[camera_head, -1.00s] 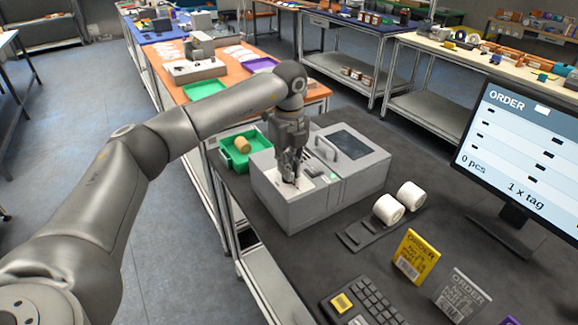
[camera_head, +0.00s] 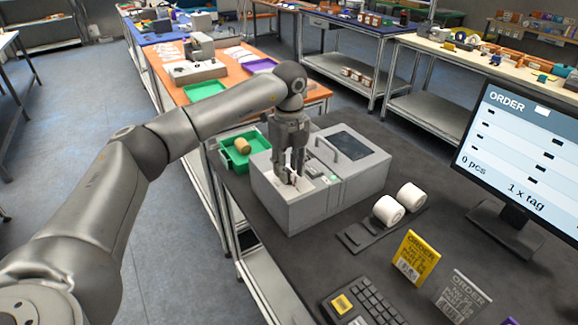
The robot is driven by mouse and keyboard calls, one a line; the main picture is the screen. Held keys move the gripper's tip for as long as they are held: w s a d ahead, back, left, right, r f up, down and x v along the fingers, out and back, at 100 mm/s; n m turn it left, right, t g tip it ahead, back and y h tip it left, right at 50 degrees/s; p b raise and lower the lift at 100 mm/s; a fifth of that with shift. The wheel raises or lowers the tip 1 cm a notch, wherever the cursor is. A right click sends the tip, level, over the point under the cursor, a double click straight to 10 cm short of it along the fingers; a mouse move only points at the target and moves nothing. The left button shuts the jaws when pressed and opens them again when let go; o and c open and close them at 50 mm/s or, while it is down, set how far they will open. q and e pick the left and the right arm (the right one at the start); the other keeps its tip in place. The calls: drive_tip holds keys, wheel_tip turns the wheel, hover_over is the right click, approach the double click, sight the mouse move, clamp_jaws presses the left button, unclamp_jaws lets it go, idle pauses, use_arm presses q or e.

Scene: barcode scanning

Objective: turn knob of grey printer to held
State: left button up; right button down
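The grey printer (camera_head: 313,210) stands on the dark table, with a dark window and a handle on its lid. My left gripper (camera_head: 291,181) points down over the left part of the printer's top, at a pale panel. Its fingers are at the small knob there, which they mostly hide. A little white and a reddish bit show between the fingers. I cannot tell whether the fingers grip the knob or only stand around it. My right gripper is not in view.
A green tray (camera_head: 262,160) with a tan roll (camera_head: 243,146) stands behind the printer. White rolls (camera_head: 389,210) lie to its right. Order cards (camera_head: 416,257), a keypad (camera_head: 362,300) and a monitor (camera_head: 525,150) stand nearer and to the right.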

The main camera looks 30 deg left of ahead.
sight(289, 171)
use_arm(q)
wheel_tip(289, 171, up, 12)
idle(0.6)
idle(0.4)
